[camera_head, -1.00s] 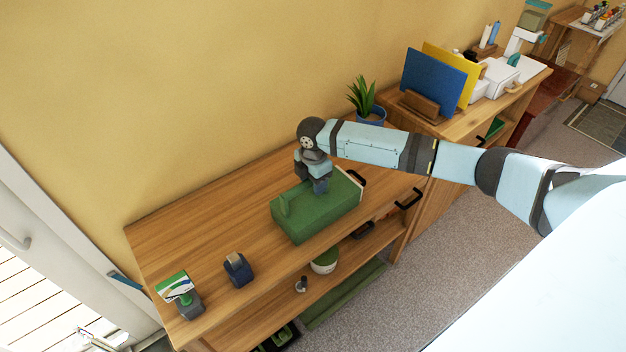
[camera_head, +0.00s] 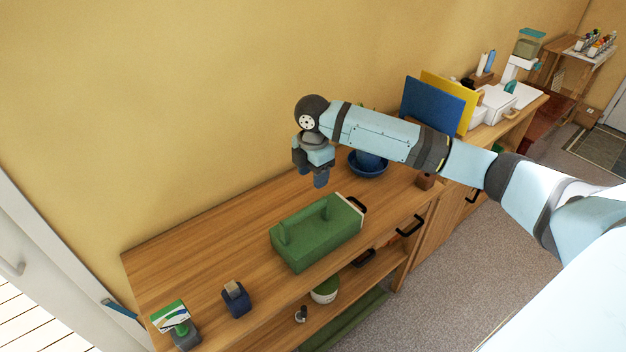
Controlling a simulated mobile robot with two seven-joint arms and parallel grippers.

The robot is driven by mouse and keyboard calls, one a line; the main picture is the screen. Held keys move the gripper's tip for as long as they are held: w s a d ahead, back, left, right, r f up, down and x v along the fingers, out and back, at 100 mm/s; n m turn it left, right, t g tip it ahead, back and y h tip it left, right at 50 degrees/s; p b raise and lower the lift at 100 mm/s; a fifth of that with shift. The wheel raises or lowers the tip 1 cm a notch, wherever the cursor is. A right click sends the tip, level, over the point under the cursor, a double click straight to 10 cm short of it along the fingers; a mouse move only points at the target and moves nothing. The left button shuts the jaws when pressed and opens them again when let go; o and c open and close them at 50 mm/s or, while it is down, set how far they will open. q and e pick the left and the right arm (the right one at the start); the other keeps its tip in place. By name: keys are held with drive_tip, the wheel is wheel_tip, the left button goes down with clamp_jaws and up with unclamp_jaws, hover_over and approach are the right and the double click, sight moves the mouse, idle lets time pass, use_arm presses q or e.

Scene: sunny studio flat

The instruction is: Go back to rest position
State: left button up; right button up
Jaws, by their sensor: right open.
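My right gripper (camera_head: 318,181) hangs in the air above the wooden sideboard top, open and empty, with its fingers pointing down. My left gripper is not in view.
On the sideboard (camera_head: 205,258) stand a dark blue block-shaped holder (camera_head: 237,299) and a card stand (camera_head: 178,324) at the left. A blue pot (camera_head: 369,164), a blue board (camera_head: 431,104) and a yellow board (camera_head: 463,92) are behind my arm. The sideboard's back left is clear.

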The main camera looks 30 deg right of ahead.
idle(0.4)
drive_tip(key=s+a+f+m+t+y, duration=0.1)
drive_tip(key=s+a+f+m, duration=0.2)
drive_tip(key=s+a+f, duration=0.35)
drive_tip(key=s+a+f+m+t+y, duration=0.1)
drive_tip(key=s+a+f+m, duration=0.15)
drive_tip(key=s+a, duration=0.65)
drive_tip(key=s+d+m+t+h, duration=0.1)
drive_tip(key=s+d+m, duration=0.2)
drive_tip(key=s+m, duration=0.45)
drive_tip(key=s+d+m+t+h, duration=0.1)
drive_tip(key=s+d+m, duration=0.3)
drive_tip(key=s, duration=0.6)
drive_tip(key=w+a+f+n+t+y+p, duration=0.1)
drive_tip(key=w+a+f+t+y+p, duration=0.2)
drive_tip(key=w+a+f+t, duration=0.3)
drive_tip(key=shift+a+f+t+p, duration=0.4)
drive_tip(key=shift+a+f+p, duration=0.1)
drive_tip(key=shift+f+p, duration=0.4)
